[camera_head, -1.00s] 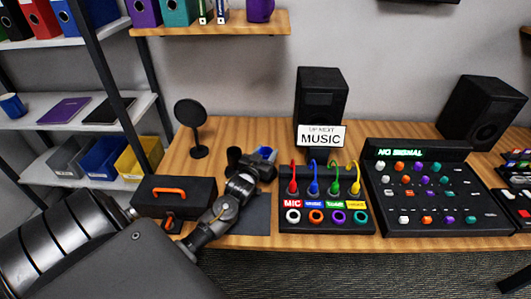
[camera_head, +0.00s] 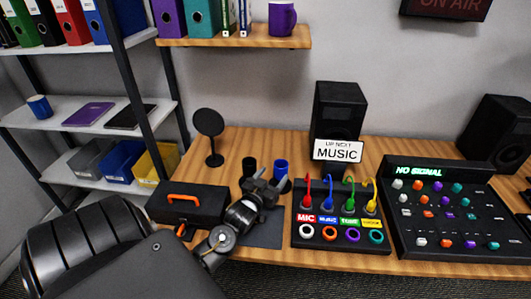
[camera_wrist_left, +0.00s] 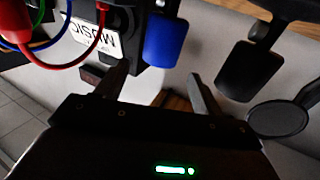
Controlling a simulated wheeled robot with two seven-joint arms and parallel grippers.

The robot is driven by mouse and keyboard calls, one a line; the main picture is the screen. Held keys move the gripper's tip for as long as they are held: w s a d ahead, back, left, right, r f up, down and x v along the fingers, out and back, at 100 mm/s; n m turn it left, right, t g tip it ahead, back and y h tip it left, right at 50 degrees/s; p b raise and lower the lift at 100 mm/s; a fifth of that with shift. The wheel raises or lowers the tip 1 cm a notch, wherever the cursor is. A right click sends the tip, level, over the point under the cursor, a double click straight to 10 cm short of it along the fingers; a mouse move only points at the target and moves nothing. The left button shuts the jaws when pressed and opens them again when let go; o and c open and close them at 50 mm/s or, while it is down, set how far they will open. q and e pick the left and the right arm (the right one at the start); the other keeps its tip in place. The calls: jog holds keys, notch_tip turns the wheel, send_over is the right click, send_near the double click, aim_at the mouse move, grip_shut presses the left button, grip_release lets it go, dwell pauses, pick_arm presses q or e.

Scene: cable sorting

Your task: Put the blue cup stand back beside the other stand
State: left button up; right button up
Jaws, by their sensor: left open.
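The blue cup stand (camera_head: 281,169) looks upright on the wooden desk, just right of the black stand (camera_head: 249,167), with a small gap between them. My left gripper (camera_head: 266,184) is in front of both and hides their lower parts. Its fingers are apart, with nothing seen between them. In the left wrist view, the open fingers (camera_wrist_left: 160,88) show below the blue stand (camera_wrist_left: 166,42) and the black stand (camera_wrist_left: 250,70), with the blue one clear of the fingers. My right gripper is not in view.
A cable panel (camera_head: 340,255) with coloured plugs is close on the right. A black case (camera_head: 188,204) with an orange handle lies to the left. A round black disc on a foot (camera_head: 209,123) and a speaker (camera_head: 338,108) with a MUSIC sign stand behind.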

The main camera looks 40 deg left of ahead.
pick_arm(q)
jog(key=v, duration=0.5)
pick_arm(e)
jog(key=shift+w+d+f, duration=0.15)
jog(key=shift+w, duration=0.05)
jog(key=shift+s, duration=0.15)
